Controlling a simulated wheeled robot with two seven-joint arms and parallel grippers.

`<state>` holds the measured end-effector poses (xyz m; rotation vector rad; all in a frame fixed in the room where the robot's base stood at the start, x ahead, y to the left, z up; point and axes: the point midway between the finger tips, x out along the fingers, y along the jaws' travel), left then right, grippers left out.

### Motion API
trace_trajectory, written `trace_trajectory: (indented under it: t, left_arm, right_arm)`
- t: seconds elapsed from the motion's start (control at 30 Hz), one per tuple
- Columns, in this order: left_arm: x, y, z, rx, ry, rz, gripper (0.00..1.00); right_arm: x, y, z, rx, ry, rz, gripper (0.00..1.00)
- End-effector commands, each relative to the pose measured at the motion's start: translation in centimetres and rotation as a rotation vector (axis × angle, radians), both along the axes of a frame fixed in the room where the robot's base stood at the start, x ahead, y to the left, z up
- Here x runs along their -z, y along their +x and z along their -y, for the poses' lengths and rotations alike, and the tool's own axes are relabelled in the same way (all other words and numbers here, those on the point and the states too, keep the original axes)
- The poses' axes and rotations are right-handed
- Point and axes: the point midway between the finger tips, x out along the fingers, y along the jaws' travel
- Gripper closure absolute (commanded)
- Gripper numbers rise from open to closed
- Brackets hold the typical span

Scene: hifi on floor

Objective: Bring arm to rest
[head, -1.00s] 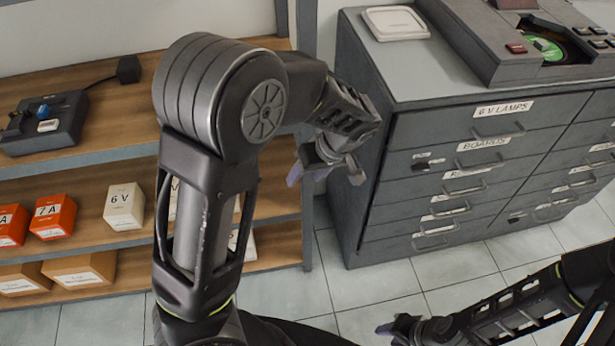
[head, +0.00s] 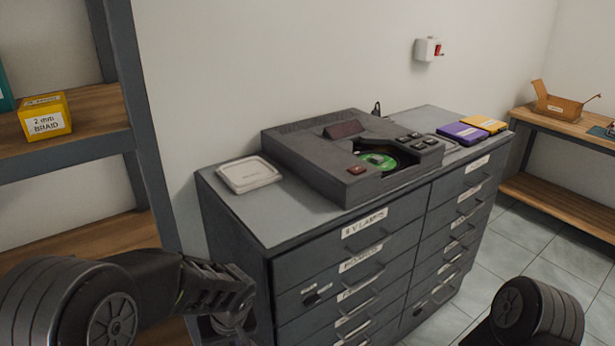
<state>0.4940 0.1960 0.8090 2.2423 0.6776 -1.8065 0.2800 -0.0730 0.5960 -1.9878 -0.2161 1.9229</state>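My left arm comes in at the lower left, in front of the shelf and left of the drawer cabinet (head: 230,205). Its wrist is near the cabinet's left side, and its gripper fingers are cut off or hidden at the bottom edge. My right arm shows only as a rounded dark joint at the lower right. Its gripper is out of the picture. The hifi player (head: 310,140), dark grey with a green disc (head: 378,161) in its open well, sits on the cabinet top, apart from both arms.
A white square case (head: 249,174) lies left of the player. Purple (head: 462,133) and yellow (head: 484,124) cases lie to its right. A yellow box (head: 45,118) stands on the left shelf. An open cardboard box (head: 560,106) sits on the right shelf. Tiled floor (head: 545,262) is clear between cabinet and right shelf.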

Motion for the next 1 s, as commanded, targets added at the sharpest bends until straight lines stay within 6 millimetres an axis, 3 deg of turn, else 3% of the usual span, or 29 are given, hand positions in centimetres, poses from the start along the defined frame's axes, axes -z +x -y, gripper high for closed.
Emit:
trace_trajectory:
  t: [0.03,0.1,0.2,0.3,0.4,0.5,0.57,1.0]
  left_arm:
    - [1.4,-0.1,2.9,0.130,-0.057,0.007,0.46]
    - [4.5,-1.1,6.6,0.322,-0.149,0.015,0.46]
    - [10.1,-4.5,10.7,0.534,-0.277,0.040,0.46]
    - [15.4,-9.9,12.6,0.616,-0.378,0.063,0.46]
    - [18.5,-15.2,13.0,0.559,-0.449,0.043,0.46]
    - [20.1,-19.6,13.2,0.446,-0.521,-0.031,0.46]
    - [20.6,-21.0,13.3,0.406,-0.550,-0.061,0.46]
    - [21.3,-21.5,12.3,0.346,-0.562,-0.076,0.46]
  right_arm:
    - [0.0,0.0,0.0,0.000,0.000,0.000,0.64]
    - [0.0,0.0,0.0,0.000,0.000,0.000,0.64]
    - [0.0,0.0,0.0,0.000,0.000,0.000,0.64]
    - [0.0,0.0,0.0,0.000,0.000,0.000,0.64]
    - [0.0,0.0,0.0,0.000,0.000,0.000,0.64]
    - [0.0,0.0,0.0,0.000,0.000,0.000,0.64]
    - [0.0,0.0,0.0,0.000,0.000,0.000,0.64]
    - [0.0,0.0,0.0,0.000,0.000,0.000,0.64]
